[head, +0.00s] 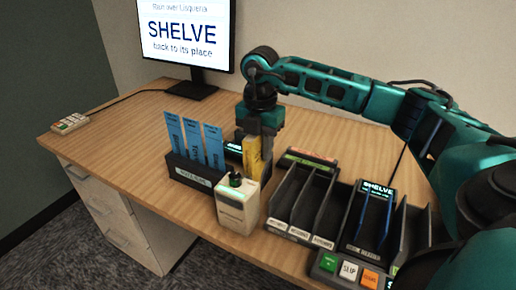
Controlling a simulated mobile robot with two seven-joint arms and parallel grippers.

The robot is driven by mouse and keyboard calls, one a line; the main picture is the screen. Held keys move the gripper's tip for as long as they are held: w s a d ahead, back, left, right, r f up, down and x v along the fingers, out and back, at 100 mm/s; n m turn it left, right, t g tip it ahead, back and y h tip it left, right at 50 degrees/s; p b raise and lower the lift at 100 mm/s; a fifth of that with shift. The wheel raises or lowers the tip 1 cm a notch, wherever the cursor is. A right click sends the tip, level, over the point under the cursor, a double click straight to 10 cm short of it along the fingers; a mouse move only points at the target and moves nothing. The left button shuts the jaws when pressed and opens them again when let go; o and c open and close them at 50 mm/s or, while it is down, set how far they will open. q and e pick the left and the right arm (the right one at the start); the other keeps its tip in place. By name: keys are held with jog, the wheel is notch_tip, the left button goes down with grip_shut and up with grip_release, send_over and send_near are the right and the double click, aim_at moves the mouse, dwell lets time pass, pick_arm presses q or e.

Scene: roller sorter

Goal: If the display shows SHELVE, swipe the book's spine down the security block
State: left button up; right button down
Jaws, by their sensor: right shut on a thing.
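The display (186,32) on the monitor reads SHELVE, with "back to its place" below it. My right gripper (264,146) points down over the middle of the desk and is shut on a narrow yellow book (253,160). The book is held upright behind a cream device. A low dark block with a small lit screen (234,148) stands just left of the book; I cannot tell whether they touch, or whether this is the security block. The book's lower end is partly hidden. My left gripper is not in view.
A dark holder (186,172) with several blue slips stands left of the cream device (238,205) with a green knob. Dark sorting trays (300,200) and a row of coloured buttons (348,271) fill the right. A keypad (70,124) lies far left.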

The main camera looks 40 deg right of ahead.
jog(key=shift+w+d+r, duration=0.15)
jog(key=shift+d, duration=0.25)
notch_tip(320, 180, up, 5)
jog(key=p, duration=0.4)
jog(key=shift+r+p, duration=0.3)
jog(key=shift+p, duration=0.2)
jog(key=shift+r+p, duration=0.75)
jog(key=shift+r, duration=0.1)
notch_tip(320, 180, up, 5)
jog(key=p, duration=0.3)
jog(key=shift+f+p, duration=0.2)
jog(key=shift+p, duration=0.1)
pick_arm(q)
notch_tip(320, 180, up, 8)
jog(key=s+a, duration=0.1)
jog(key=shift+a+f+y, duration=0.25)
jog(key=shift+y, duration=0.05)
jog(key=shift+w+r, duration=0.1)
